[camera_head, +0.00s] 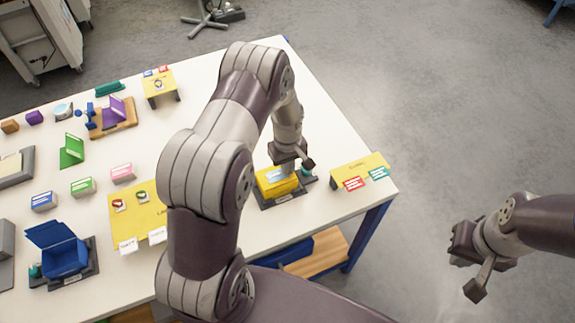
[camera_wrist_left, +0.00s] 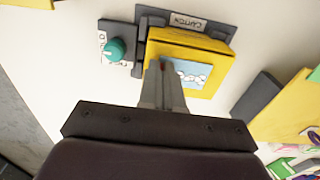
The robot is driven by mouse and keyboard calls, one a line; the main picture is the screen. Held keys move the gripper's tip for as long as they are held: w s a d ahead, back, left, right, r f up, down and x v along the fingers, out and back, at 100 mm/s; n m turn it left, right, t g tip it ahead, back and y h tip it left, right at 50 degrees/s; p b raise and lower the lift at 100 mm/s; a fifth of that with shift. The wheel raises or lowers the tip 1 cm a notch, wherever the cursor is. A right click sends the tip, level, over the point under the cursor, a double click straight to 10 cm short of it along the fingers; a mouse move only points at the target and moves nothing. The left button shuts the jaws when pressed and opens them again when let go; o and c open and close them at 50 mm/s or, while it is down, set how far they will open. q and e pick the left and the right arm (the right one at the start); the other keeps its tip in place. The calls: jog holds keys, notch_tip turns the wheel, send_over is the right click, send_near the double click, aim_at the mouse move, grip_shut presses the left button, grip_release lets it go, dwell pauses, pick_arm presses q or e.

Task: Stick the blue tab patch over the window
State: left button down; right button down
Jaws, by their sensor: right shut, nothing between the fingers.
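A yellow carton (camera_head: 277,182) sits in a dark grey holder near the table's right end. In the left wrist view the carton (camera_wrist_left: 206,43) has a pale blue window (camera_wrist_left: 186,74) with white shapes in it. My left gripper (camera_head: 291,165) is just above the carton. Its fingertips (camera_wrist_left: 162,70) look together and cover the window's left edge; contact is unclear. No patch shows in them. A small blue tab (camera_head: 163,70) shows on a yellow stand at the back; I cannot tell its patch clearly. My right gripper (camera_head: 472,272) is shut and empty beyond the table's right side.
A teal knob (camera_wrist_left: 115,49) stands beside the carton. A yellow stand (camera_head: 358,171) with red and teal tabs is to its right. A yellow sheet (camera_head: 122,207) with white-tabbed patches and an open blue box (camera_head: 68,259) lie left. Bare table lies behind the carton.

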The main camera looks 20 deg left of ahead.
pick_arm(q)
jog(key=shift+s, duration=0.1)
dwell(0.4)
jog(key=c, duration=0.9)
grip_release()
jog(key=shift+r, duration=0.1)
jog(key=shift+r+p, duration=3.2)
jog(key=shift+r, duration=0.85)
